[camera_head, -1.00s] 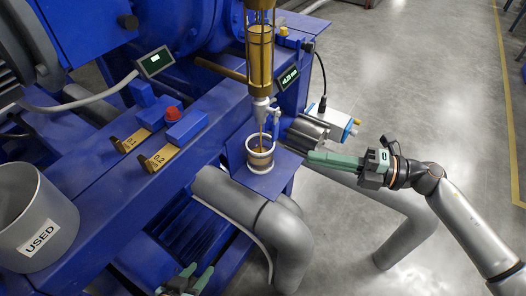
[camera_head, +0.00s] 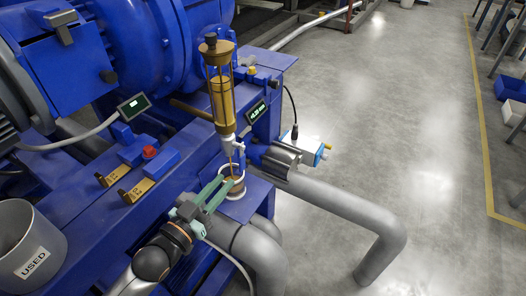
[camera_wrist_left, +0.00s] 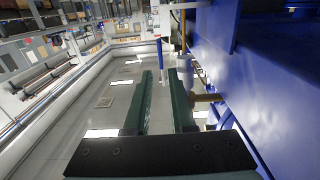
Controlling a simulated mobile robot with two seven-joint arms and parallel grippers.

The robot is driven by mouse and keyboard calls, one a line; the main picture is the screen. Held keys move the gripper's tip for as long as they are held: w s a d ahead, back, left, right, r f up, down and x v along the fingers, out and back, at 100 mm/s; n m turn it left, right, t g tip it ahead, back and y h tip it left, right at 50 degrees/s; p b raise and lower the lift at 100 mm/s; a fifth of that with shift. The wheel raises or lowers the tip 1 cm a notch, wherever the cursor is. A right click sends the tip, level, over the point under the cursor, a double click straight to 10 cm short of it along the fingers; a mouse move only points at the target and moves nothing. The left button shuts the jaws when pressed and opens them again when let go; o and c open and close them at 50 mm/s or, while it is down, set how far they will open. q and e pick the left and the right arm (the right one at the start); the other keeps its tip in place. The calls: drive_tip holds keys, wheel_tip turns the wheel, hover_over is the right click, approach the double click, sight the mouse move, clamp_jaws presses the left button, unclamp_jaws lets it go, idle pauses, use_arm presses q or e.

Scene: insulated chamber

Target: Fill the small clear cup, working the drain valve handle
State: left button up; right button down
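The small cup (camera_head: 238,190) stands on a blue shelf under the drain spout, partly hidden by my left gripper. A thin brown stream runs down from the spout toward it, and brown shows inside. The pale drain valve (camera_head: 238,146) with its handle sits below the brass-framed sight glass (camera_head: 222,100). My left gripper (camera_head: 229,182) reaches in from the lower left, its green fingertips at the cup's near side; whether they touch it I cannot tell. In the left wrist view its fingers (camera_wrist_left: 160,74) are apart with floor showing between. My right gripper is out of view.
A grey bin marked USED (camera_head: 28,245) stands at the lower left. Two brass tagged holders (camera_head: 135,190) and a red button (camera_head: 150,152) are on the blue frame.

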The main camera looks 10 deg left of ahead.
sight(242, 157)
use_arm(q)
drive_tip(key=b+x, duration=0.1)
drive_tip(key=x, duration=1.1)
drive_tip(key=shift+w+f, duration=0.1)
drive_tip(key=shift+f, duration=0.05)
drive_tip(key=shift+c, duration=0.2)
clamp_jaws()
idle(1.0)
